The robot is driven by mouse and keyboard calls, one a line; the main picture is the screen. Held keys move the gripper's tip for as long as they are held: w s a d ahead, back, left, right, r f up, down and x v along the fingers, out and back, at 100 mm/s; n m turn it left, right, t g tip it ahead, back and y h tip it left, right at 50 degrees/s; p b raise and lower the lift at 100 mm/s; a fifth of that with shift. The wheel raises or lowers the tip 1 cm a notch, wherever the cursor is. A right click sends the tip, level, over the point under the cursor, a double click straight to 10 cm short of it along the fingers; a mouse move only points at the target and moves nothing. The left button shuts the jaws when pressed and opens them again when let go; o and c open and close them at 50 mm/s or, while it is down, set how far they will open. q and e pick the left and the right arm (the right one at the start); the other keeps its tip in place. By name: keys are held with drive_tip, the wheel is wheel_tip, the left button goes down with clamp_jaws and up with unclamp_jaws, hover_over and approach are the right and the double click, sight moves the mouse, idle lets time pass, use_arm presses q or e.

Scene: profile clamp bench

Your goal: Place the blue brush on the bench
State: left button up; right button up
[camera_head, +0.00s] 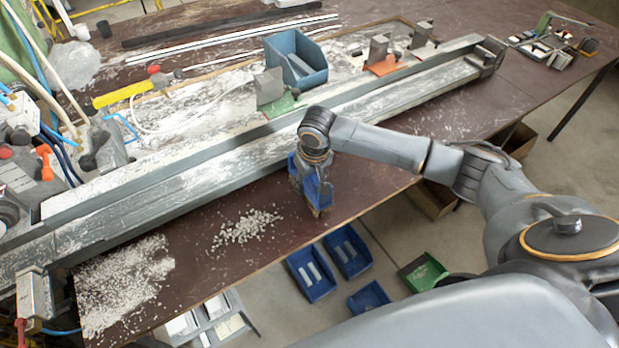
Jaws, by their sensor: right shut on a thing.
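The blue brush (318,190) is at the front edge of the brown bench (200,268), below my right wrist. My right gripper (311,182) points down and is shut on the brush. The brush's lower end is close to the bench top near its front edge; I cannot tell whether it touches. The gripper's fingers are mostly hidden by the wrist and the brush. My left gripper is not in view.
A long metal profile (200,185) runs diagonally across the bench behind the brush. White chips (245,227) lie left of the brush. A blue bin (297,60) stands behind the profile. Blue trays (311,274) and a green tray (422,272) sit below the front edge.

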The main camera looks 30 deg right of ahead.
drive_tip(key=shift+f, duration=0.15)
drive_tip(key=o, duration=1.1)
drive_tip(key=shift+o, duration=0.2)
drive_tip(key=r, duration=0.4)
drive_tip(key=s+r+b, duration=0.1)
drive_tip(key=r, duration=0.7)
drive_tip(key=shift+s, duration=0.4)
drive_tip(key=shift+s, duration=0.1)
